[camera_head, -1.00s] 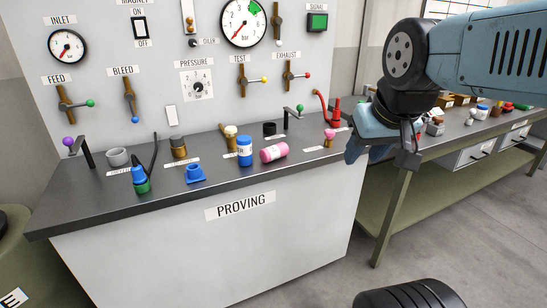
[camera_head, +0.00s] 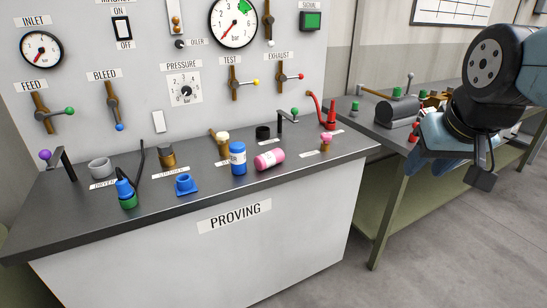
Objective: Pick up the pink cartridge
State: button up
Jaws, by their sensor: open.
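The pink cartridge (camera_head: 269,159) lies on its side on the dark top of the proving bench (camera_head: 320,158). It has a white label band and sits just right of an upright blue cartridge (camera_head: 238,158). My gripper (camera_head: 462,165) hangs at the right of the view, in front of the further workbench and well to the right of the pink cartridge. It is open, and I see nothing held in it. Its fingertips are partly hidden by its own body.
Around the pink cartridge stand a brown-and-white part (camera_head: 222,142), a small pink-topped part (camera_head: 326,141) and a black ring (camera_head: 262,132). A blue fitting (camera_head: 185,184) and a green-and-blue bottle (camera_head: 126,193) are further left. A red hooked handle (camera_head: 322,110) rises near the bench's right end.

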aim_at(264, 161)
jog(key=z, duration=0.1)
jog(key=i, duration=1)
jog(key=u, duration=0.1)
